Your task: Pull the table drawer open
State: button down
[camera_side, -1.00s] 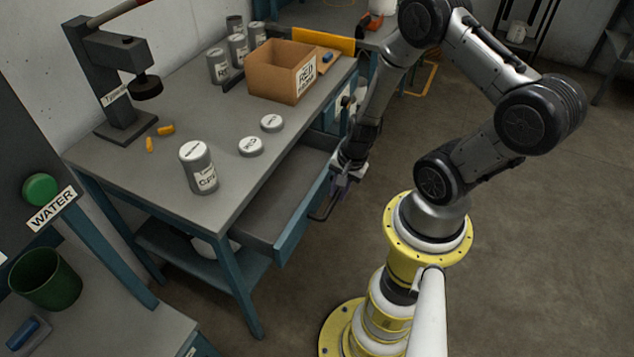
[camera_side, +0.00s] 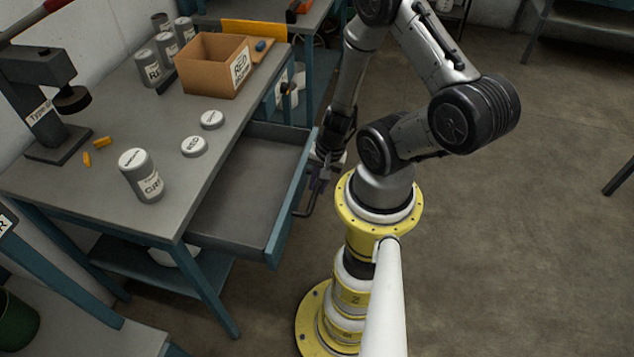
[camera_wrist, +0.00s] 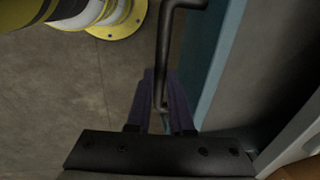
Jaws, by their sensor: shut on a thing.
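The table drawer (camera_side: 245,193) stands well out from under the grey table top (camera_side: 105,185) and looks empty. Its blue front (camera_side: 290,200) faces my arm's base. The dark bar handle (camera_side: 306,208) stands off this front. My gripper (camera_side: 320,178) is at the handle, shut on it. In the wrist view, the purple fingers of my gripper (camera_wrist: 165,95) lie on both sides of the black handle bar (camera_wrist: 162,48). The blue drawer front (camera_wrist: 214,60) is just right of them. In the side view the fingertips are small and partly hidden.
On the table are a labelled can (camera_side: 141,176), two round lids (camera_side: 194,147), a cardboard box (camera_side: 212,66) and a press (camera_side: 45,110). My yellow base stands close to the drawer front. Open floor (camera_side: 520,230) lies to the right.

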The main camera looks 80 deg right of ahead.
jog(key=c, duration=0.8)
grip_release()
jog(key=shift+r, duration=0.1)
notch_tip(320, 180, up, 13)
jog(key=s, duration=0.2)
jog(key=shift+s+r, duration=0.2)
jog(key=shift+s, duration=0.1)
dwell(0.4)
